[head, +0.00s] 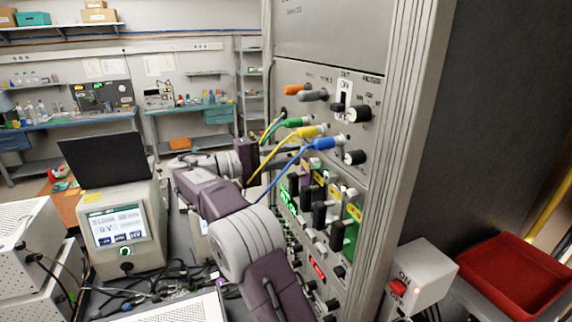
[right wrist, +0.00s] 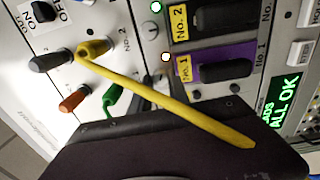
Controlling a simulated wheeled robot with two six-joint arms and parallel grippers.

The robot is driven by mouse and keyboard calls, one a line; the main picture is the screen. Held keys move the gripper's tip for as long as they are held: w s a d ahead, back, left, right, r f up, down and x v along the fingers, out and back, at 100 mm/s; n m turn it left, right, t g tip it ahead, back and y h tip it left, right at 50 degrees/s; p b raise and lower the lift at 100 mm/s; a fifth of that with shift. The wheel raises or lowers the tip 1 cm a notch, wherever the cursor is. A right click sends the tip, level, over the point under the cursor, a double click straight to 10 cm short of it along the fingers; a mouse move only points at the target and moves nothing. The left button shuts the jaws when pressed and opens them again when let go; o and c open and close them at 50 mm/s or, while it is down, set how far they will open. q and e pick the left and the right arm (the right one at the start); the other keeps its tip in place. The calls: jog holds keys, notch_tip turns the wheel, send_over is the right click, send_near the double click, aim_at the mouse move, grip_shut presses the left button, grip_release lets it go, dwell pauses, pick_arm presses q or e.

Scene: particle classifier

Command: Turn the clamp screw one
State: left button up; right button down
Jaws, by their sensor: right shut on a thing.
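My right gripper (head: 252,155) reaches in from the left of the upright panel (head: 340,72), close to the purple No. 1 module. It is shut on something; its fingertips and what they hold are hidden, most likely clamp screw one. In the right wrist view its dark body (right wrist: 180,142) fills the lower part. Just above it is the purple No. 1 module (right wrist: 245,64) with a yellow label and a black handle (right wrist: 222,71). A separate small dark knob (right wrist: 235,88) sits at that module's edge. My left gripper is not in view.
Yellow (head: 308,131), green (head: 296,122) and blue (head: 325,144) plugs trail cables past my gripper. The yellow cable (right wrist: 170,95) crosses in front of it. A grey switch box (head: 425,272) and red tray (head: 515,275) stand right. An instrument with a screen (head: 118,229) stands left.

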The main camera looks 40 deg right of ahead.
jog(key=m+b, duration=0.3)
jog(key=m, duration=0.2)
jog(key=shift+d+m, duration=0.15)
jog(key=shift+m, duration=0.25)
jog(key=m+b, duration=0.2)
jog(key=m, duration=0.2)
jog(key=shift+r+m, duration=0.15)
jog(key=shift+m, duration=0.25)
